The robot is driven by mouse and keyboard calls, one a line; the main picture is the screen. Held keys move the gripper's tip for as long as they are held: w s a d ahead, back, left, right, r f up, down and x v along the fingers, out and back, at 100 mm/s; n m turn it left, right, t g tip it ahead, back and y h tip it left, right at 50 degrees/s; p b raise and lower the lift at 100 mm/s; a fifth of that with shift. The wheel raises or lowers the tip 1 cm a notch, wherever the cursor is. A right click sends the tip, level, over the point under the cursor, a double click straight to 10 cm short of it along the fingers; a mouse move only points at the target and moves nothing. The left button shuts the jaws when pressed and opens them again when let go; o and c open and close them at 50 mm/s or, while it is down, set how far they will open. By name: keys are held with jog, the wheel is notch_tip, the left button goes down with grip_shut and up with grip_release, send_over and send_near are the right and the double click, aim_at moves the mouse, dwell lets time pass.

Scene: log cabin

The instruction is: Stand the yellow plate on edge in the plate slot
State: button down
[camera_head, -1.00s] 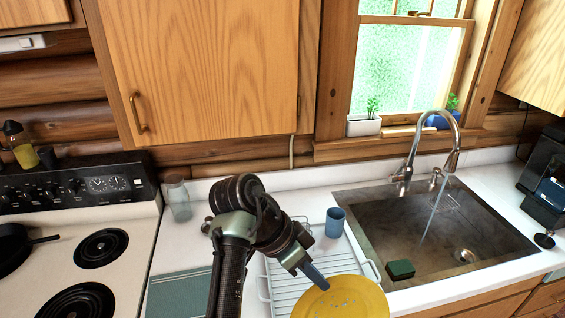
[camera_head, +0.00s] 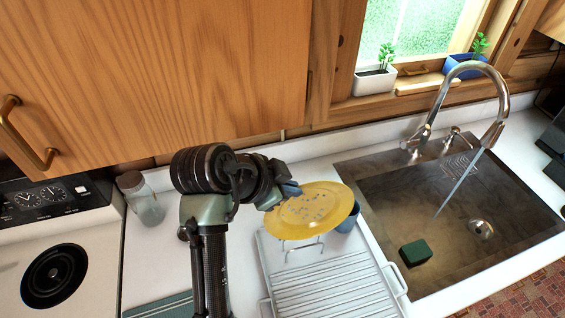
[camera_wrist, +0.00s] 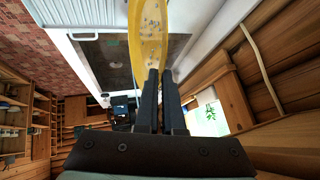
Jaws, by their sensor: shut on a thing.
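The yellow plate (camera_head: 312,212) is held in the air, tilted, its speckled face toward the head camera. My gripper (camera_head: 290,190) is shut on its left edge. In the wrist view the fingers (camera_wrist: 160,85) pinch the rim of the plate (camera_wrist: 150,40). Below it is the white dish rack (camera_head: 335,284) with a slatted tray. A wire holder (camera_head: 300,245), which looks like the plate slot, stands at the rack's back left, just below the plate and partly hidden by it. The plate appears apart from it.
A blue cup (camera_head: 348,222) stands behind the plate, partly hidden. The sink (camera_head: 375,190) with running faucet (camera_head: 455,90) and green sponge (camera_head: 415,253) is at right. A glass jar (camera_head: 143,200) and stove (camera_head: 50,275) are at left. The cabinet (camera_head: 160,70) hangs above.

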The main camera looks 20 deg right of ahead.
jog(key=shift+s+r, duration=0.2)
jog(key=shift+s, duration=0.05)
jog(key=shift+t+b, duration=0.4)
jog(key=shift+b, duration=0.05)
jog(key=b, duration=0.6)
send_near(301, 212)
jog(key=shift+x, duration=2.05)
jog(key=c, duration=1)
grip_release()
jog(key=shift+o, duration=0.2)
jog(key=shift+s, duration=0.1)
